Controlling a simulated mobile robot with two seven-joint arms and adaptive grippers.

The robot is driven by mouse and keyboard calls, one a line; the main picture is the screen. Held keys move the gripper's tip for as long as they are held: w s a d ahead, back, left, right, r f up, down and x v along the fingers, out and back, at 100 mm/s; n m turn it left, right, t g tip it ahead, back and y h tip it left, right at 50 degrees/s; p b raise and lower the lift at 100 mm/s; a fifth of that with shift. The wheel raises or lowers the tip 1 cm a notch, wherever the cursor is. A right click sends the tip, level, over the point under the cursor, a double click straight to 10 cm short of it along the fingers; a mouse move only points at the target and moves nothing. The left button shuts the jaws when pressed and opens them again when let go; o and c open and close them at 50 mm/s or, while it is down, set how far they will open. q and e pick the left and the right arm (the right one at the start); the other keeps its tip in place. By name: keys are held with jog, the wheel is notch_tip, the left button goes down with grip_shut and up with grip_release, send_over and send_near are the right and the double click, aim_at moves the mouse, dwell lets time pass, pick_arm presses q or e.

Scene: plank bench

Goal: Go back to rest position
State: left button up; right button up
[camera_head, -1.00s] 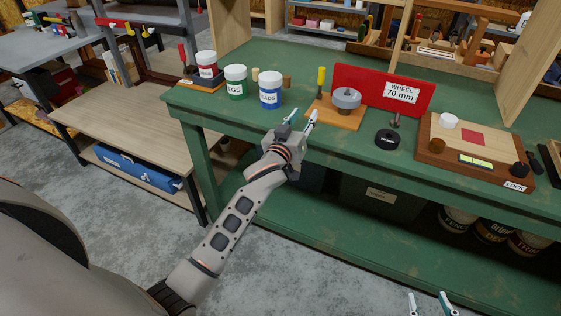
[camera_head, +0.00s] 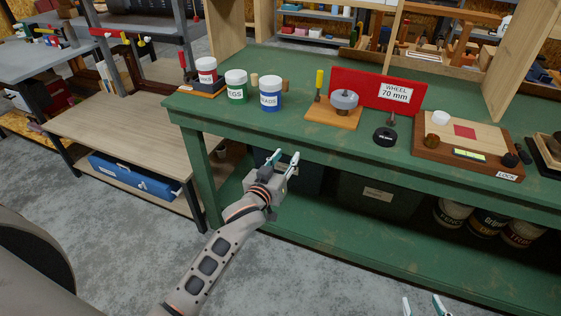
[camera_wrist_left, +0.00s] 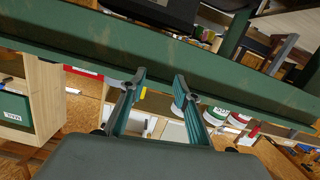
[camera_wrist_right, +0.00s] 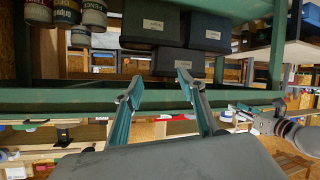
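My left gripper (camera_head: 284,157) is in front of the green bench's front edge in the head view, fingers apart and nothing between them. Its fingers (camera_wrist_left: 156,98) also show apart and empty in the left wrist view. My right gripper (camera_head: 422,305) shows only as fingertips at the bottom edge of the head view. In the right wrist view its fingers (camera_wrist_right: 158,95) stand apart with nothing held. The green bench (camera_head: 300,138) is clear of both grippers.
On the bench stand labelled jars (camera_head: 270,94), a grey wheel (camera_head: 344,99) on a wooden base, a black ring (camera_head: 385,137), a red "WHEEL 70 mm" sign (camera_head: 350,86) and a wooden board (camera_head: 450,150). Dark bins (camera_head: 377,197) sit below. The floor in front is free.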

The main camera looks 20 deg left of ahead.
pick_arm(q)
jog(key=shift+s+a+f, duration=0.15)
jog(key=shift+s+f, duration=0.2)
jog(key=shift+f, duration=0.3)
pick_arm(e)
jog(key=shift+w+a, duration=0.15)
jog(key=shift+a, duration=0.05)
jog(key=shift+f, duration=0.1)
pick_arm(q)
jog(key=s+f+m+g, duration=0.1)
jog(key=s+f+g, duration=0.1)
jog(key=s+f, duration=0.5)
jog(key=s+d+f+m+g+h, duration=0.1)
jog(key=s+f+m+g, duration=0.1)
jog(key=s+f, duration=0.5)
jog(key=s+d+f+m+g+h, duration=0.1)
jog(key=s+f, duration=0.6)
jog(key=s, duration=1)
jog(key=shift+f+m+g, duration=0.15)
jog(key=shift+m+g, duration=0.35)
jog(key=shift+m, duration=0.1)
pick_arm(e)
jog(key=s+f+g, duration=0.2)
jog(key=s+f, duration=0.4)
jog(key=f, duration=0.5)
jog(key=shift+s+a+m+g, duration=0.3)
jog(key=shift+s+m, duration=0.05)
jog(key=shift+m, duration=0.05)
